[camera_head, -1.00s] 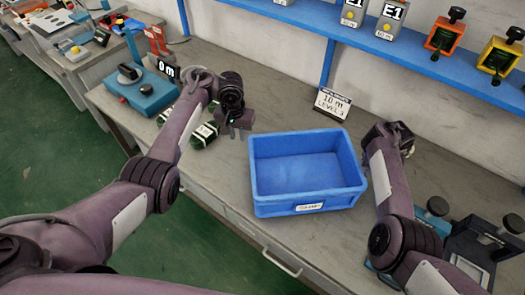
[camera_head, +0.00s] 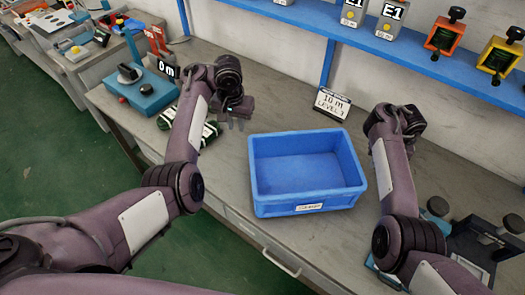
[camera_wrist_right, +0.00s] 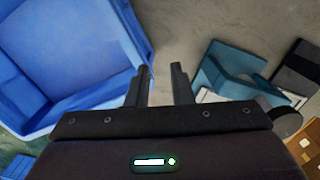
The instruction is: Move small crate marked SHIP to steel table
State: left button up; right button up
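A small blue crate (camera_head: 305,178) with a white label on its front wall stands on a grey worktop, empty. I cannot read the label clearly. It also shows in the right wrist view (camera_wrist_right: 75,75) at the left. My left gripper (camera_head: 236,121) is left of the crate and above the worktop, its fingers apart with nothing between them. My right arm stands to the right of the crate. In the right wrist view my right gripper (camera_wrist_right: 159,78) has its two fingers apart and empty, beside the crate wall and not touching it.
Green-and-white packs (camera_head: 203,132) lie under my left arm. A teal device (camera_head: 143,92) stands at the left. A sign (camera_head: 331,104) stands behind the crate. A blue shelf (camera_head: 400,47) runs along the wall. Dark and teal fixtures (camera_head: 480,235) are at the right.

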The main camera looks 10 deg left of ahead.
jog(key=shift+s+r, duration=0.2)
jog(key=shift+r, duration=2.7)
